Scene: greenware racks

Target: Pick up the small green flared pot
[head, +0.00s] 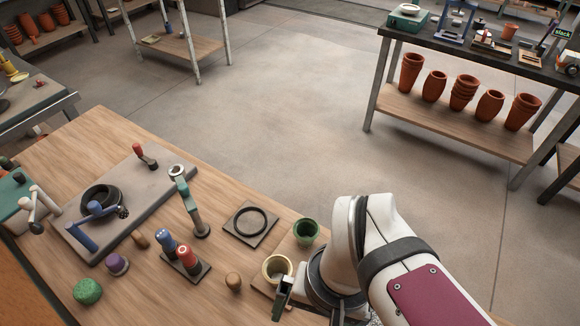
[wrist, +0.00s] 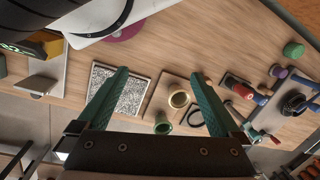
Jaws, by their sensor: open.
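The small green flared pot (head: 306,231) stands upright near the right edge of the wooden table in the head view, with its mouth up. In the wrist view the green pot (wrist: 163,125) shows between my fingers, close to the palm edge of the picture. My gripper (wrist: 160,77) is open and empty, its two green fingers spread wide. In the head view one finger (head: 283,298) shows beside the cream pot, and my arm hides much of the rest. My gripper is apart from the green pot.
A cream pot (head: 277,268) stands close to the green pot, on a board. A dark square tile with a ring (head: 250,224) lies to the left. A wooden knob (head: 233,281) and red and blue-topped tools (head: 187,257) are further left. A speckled panel (wrist: 118,91) lies beside the pots.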

